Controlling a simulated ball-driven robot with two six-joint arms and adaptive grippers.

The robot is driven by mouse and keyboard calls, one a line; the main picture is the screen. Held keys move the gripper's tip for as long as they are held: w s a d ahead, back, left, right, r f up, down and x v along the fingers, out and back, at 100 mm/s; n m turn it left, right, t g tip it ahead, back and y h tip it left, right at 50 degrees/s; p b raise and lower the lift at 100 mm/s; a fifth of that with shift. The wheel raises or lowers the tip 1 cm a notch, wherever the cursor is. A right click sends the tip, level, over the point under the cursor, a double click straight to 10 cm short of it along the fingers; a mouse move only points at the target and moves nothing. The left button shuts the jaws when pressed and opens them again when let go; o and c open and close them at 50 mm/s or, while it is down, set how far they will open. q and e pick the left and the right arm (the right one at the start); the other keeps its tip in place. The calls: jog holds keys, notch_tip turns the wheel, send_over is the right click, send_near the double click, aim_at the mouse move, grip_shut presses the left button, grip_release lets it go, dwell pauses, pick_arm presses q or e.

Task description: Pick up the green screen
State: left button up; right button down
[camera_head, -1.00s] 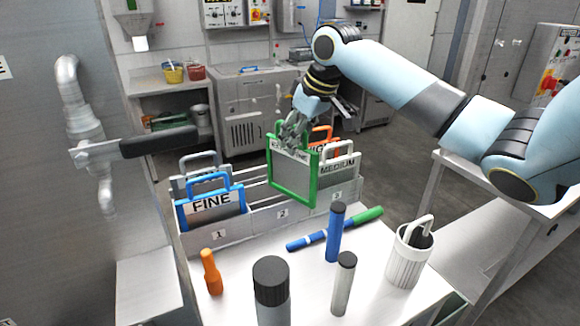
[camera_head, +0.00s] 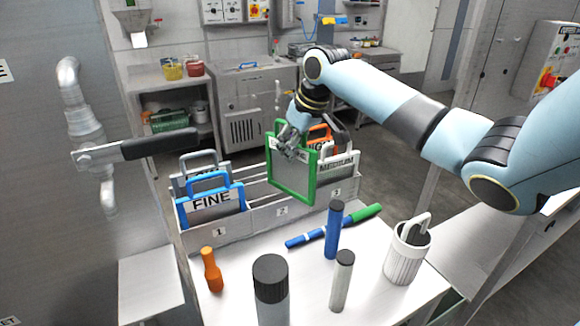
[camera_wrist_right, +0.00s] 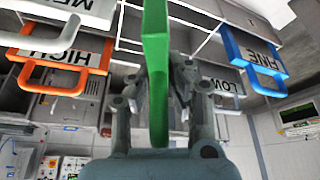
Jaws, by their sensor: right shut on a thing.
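The green screen (camera_head: 292,180) is a square grey mesh in a green frame with a handle on top. It hangs above the middle of the rack (camera_head: 246,219), in front of slot 2, a little tilted. My right gripper (camera_head: 290,142) is shut on it near its top. In the right wrist view the green frame (camera_wrist_right: 156,75) stands edge-on between the two fingers of the gripper (camera_wrist_right: 171,82). The fingers hide part of the screen's label in the head view. My left gripper is not in view.
The blue FINE screen (camera_head: 211,201) stands in slot 1, a grey one behind it. The MEDIUM screen (camera_head: 335,170) and the orange HIGH screen (camera_head: 321,141) are at the right.

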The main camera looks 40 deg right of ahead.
dwell(0.3)
jog(key=shift+r, duration=0.45)
jog(key=v, duration=0.1)
jog(key=b+v, duration=0.1)
jog(key=v, duration=0.1)
jog(key=shift+w+d+r, duration=0.1)
jog(key=shift+d+r, duration=0.2)
jog(key=shift+r, duration=0.15)
jog(key=s+d+r+p, duration=0.1)
jog(key=s+d+r, duration=0.3)
jog(key=s, duration=0.5)
jog(key=v, duration=0.2)
jog(key=shift+r+p, duration=0.35)
jog(key=shift+a, duration=0.1)
jog(key=shift+w+f, duration=0.1)
jog(key=shift+w, duration=0.05)
